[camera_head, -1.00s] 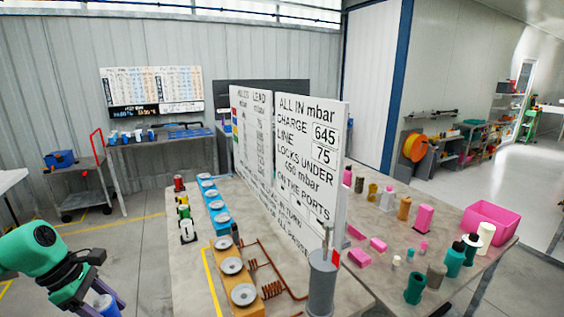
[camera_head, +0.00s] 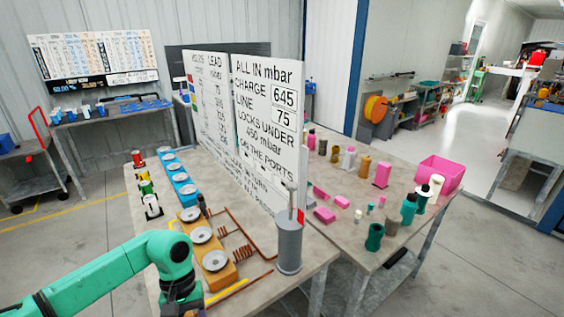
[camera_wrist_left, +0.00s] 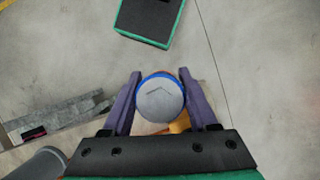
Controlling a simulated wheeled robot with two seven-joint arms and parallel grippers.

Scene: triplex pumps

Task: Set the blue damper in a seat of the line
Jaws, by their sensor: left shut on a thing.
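The blue damper (camera_wrist_left: 160,101) is between the purple fingers of my left gripper (camera_wrist_left: 160,76) in the left wrist view; its round grey end faces the camera and a blue rim shows. My left gripper is shut on it. In the head view my green left arm reaches over the table's near left edge; its fingers and the damper are hidden or out of frame. The line shows as an orange block (camera_head: 224,275) with grey round discs (camera_head: 214,261) and a blue block (camera_head: 187,196) with similar discs behind it. My right gripper is not in view.
A tall white board (camera_head: 266,130) divides the table. A grey cylinder (camera_head: 289,245) and copper pipes (camera_head: 243,260) stand right of the orange block. Small coloured spools (camera_head: 152,206) line the left edge. A pink bin (camera_head: 440,172) and several cylinders are beyond the board.

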